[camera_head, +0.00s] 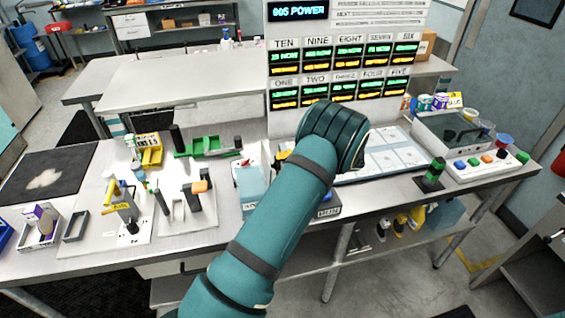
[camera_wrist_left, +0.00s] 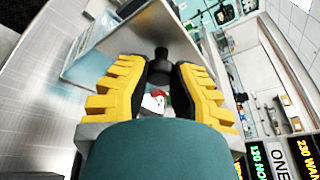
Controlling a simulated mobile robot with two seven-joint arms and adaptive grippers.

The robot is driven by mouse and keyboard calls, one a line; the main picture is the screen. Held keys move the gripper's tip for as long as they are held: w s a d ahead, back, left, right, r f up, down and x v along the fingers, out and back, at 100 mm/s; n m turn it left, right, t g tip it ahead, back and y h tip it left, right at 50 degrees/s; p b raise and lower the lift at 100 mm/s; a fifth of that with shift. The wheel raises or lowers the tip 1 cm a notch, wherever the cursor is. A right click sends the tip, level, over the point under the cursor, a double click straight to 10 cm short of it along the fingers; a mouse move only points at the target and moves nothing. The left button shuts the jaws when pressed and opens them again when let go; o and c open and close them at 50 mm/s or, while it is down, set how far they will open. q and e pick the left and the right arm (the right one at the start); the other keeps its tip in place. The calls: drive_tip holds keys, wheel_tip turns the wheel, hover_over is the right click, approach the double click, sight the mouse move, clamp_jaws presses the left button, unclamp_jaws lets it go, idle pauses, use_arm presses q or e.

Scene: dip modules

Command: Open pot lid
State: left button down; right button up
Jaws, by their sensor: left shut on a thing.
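My left arm reaches up through the middle of the head view, and its wrist hides the gripper there. In the left wrist view the left gripper (camera_wrist_left: 160,68) has yellow ridged fingers with dark pads, shut on a black knob (camera_wrist_left: 160,72). A flat grey lid (camera_wrist_left: 125,28) shows beyond the knob. A pale blue, see-through box-shaped pot (camera_wrist_left: 88,62) is beside and under it. The pot also shows in the head view (camera_head: 251,188), left of my arm. I cannot tell whether the lid touches the pot rim. My right gripper is not in view.
A tall display panel (camera_head: 345,60) stands behind my arm. Stands and a green tray (camera_head: 208,147) crowd the bench on the left. A white tray (camera_head: 395,152), a button box (camera_head: 487,165) and a grey bin (camera_head: 450,133) are on the right.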

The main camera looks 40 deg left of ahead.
use_arm(q)
drive_tip(key=shift+d+f+g+y, duration=0.1)
drive_tip(key=shift+f+g+y, duration=0.2)
drive_tip(key=shift+w, duration=0.1)
drive_tip(key=c, duration=1)
unclamp_jaws()
drive_tip(key=o, duration=0.3)
drive_tip(key=shift+a, duration=0.2)
drive_tip(key=shift+d, duration=0.1)
drive_tip(key=v, duration=1.2)
